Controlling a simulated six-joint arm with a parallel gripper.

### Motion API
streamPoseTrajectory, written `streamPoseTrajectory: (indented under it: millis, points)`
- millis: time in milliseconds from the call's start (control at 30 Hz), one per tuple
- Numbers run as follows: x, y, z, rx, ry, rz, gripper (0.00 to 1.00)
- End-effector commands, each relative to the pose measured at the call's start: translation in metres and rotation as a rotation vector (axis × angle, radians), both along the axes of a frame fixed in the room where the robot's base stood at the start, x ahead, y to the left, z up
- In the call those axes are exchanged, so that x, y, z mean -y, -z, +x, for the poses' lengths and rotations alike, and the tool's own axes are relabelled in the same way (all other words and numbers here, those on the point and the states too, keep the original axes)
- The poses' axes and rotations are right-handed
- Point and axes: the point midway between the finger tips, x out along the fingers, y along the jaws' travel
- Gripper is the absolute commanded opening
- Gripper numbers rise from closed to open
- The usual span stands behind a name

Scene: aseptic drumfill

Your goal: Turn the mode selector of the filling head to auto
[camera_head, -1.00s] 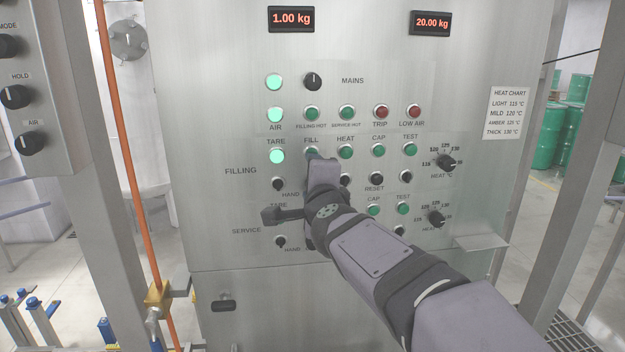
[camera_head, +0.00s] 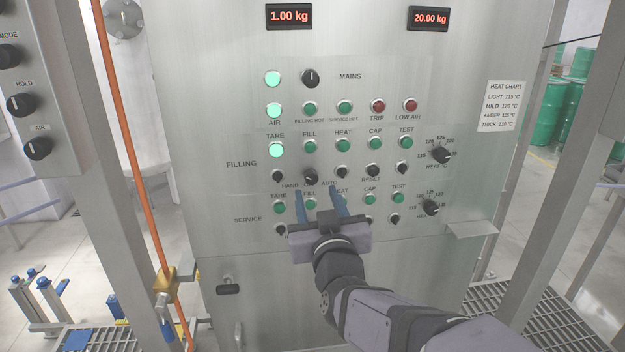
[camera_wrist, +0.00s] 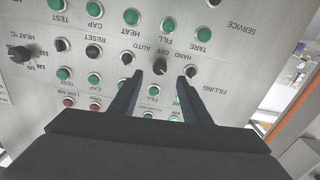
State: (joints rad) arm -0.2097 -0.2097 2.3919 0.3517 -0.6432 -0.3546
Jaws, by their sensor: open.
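The filling mode selector (camera_head: 310,178) is a small black knob in the FILLING row of the steel panel, with HAND printed to its lower left and AUTO to its lower right. It also shows in the wrist view (camera_wrist: 159,67), upside down, between the two fingertips. Which way its pointer stands is too small to tell. My gripper (camera_head: 316,190) is open, its blue fingers reaching up toward the selector from below. In the wrist view my gripper (camera_wrist: 160,76) has one finger on each side of the knob, apparently apart from it.
Other black knobs (camera_head: 278,176) and green buttons (camera_head: 310,146) sit close around the selector. My gripper partly hides the SERVICE row below. A heat dial (camera_head: 441,154) is at the right. A small shelf (camera_head: 470,230) juts out at the lower right.

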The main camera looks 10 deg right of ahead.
Motion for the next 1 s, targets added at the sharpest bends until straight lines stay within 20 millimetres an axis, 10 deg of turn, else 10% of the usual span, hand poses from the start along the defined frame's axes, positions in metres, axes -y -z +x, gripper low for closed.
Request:
streamPoseTrajectory:
  millis: [1000]
  points:
    - [0.001,0.0,0.071,-0.001,0.001,0.005,0.43]
